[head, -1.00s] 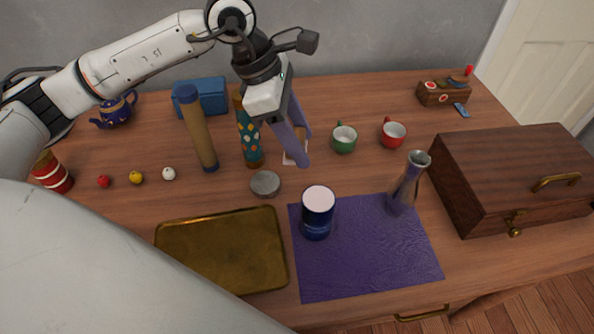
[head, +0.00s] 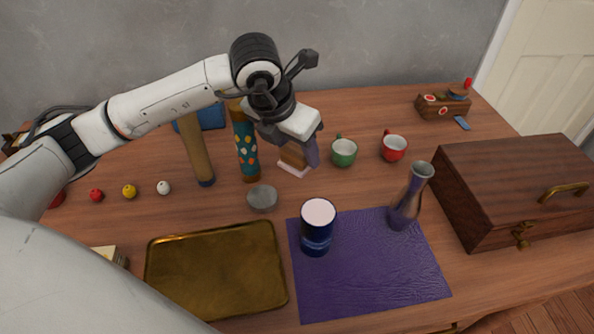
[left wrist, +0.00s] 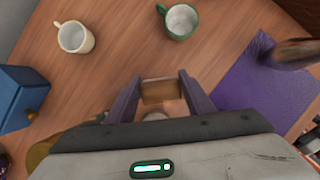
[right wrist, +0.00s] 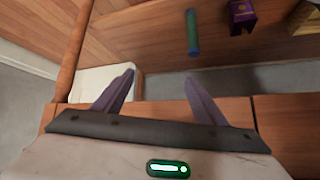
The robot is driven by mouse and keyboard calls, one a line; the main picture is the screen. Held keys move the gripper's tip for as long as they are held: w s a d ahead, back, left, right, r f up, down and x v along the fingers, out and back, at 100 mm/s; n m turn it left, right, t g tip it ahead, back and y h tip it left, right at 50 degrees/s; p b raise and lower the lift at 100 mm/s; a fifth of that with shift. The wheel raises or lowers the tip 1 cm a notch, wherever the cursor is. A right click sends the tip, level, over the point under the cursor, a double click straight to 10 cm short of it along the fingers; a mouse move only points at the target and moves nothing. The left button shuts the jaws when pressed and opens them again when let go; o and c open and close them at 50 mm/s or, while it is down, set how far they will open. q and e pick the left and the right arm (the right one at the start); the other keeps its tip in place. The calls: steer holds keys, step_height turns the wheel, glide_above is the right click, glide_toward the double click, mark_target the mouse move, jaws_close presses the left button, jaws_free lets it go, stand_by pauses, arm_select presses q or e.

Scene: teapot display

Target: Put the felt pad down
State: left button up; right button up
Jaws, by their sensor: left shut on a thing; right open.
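My left gripper (head: 303,150) is low over the back middle of the table, left of the green mug (head: 344,153). It is shut on a small brown block with a pale lower edge, which I take to be the felt pad (head: 293,159). In the left wrist view the felt pad (left wrist: 158,91) sits between the two purple fingers. Whether its underside touches the table is hard to tell. My right gripper (right wrist: 160,76) is open and empty in the right wrist view, away from the tabletop items; it is out of the head view.
A grey disc (head: 262,198) and a patterned cylinder (head: 246,150) stand close by. A red mug (head: 393,148) is right of the green one. A cream mug (left wrist: 75,37) shows in the left wrist view. A brass tray (head: 215,270) and purple mat (head: 365,275) lie in front.

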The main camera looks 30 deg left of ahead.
mark_target(297, 166)
arm_select(q)
steer(key=shift+f+b, duration=0.3)
steer(key=shift+f, duration=2.35)
steer(key=o, duration=1.1)
steer(key=shift+r, duration=0.4)
steer(key=p+v, duration=0.1)
steer(key=v, duration=1)
steer(key=shift+s+r, duration=0.1)
steer(key=shift+s, duration=0.05)
steer(key=shift+s+r, duration=0.1)
